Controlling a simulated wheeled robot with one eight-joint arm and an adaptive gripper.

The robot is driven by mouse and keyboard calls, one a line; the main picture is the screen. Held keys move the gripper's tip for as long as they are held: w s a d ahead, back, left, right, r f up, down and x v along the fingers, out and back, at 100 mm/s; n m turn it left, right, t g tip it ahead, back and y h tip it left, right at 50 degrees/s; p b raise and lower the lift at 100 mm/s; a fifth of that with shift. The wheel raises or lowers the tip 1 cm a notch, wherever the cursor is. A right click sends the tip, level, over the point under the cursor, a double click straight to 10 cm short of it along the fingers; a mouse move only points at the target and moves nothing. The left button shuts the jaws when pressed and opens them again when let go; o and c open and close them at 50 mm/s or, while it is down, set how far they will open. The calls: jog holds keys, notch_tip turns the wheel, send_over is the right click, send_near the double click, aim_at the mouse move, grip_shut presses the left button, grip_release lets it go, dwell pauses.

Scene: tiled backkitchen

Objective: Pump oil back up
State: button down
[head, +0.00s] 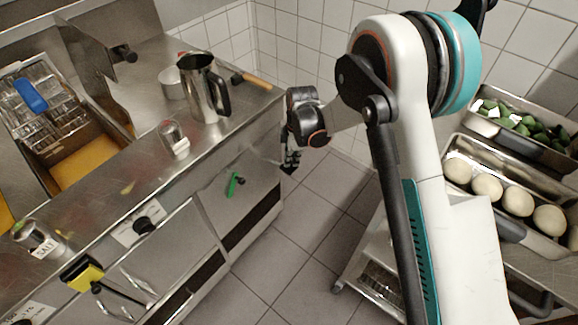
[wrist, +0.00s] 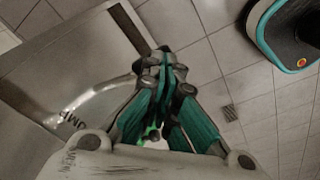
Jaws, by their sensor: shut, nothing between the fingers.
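The fryer (head: 150,235) stands on the left, with yellow oil (head: 85,165) in its open tank. My gripper (head: 290,163) hangs over the floor to the right of that panel, apart from the lever. In the wrist view my gripper (wrist: 166,58) is shut and empty. A bit of the green lever (wrist: 151,134) shows there behind the fingers, mostly hidden.
A wire basket (head: 62,110) with a blue handle sits over the tank. A steel jug (head: 203,90), a small pot (head: 172,83) and shakers (head: 173,137) stand on the counter. Trays with dough balls (head: 487,187) and green vegetables (head: 520,122) are right. Tiled floor (head: 300,245) lies between.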

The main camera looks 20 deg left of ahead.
jog(key=shift+f+b, duration=1.25)
jog(key=shift+f, duration=0.7)
jog(key=shift+d+r, duration=0.1)
jog(key=d, duration=0.1)
jog(key=w+d+r, duration=0.1)
jog(key=shift+w+d, duration=0.1)
jog(key=shift+d, duration=0.2)
notch_tip(320, 180, up, 12)
jog(key=d, duration=0.1)
jog(key=shift+w, duration=0.25)
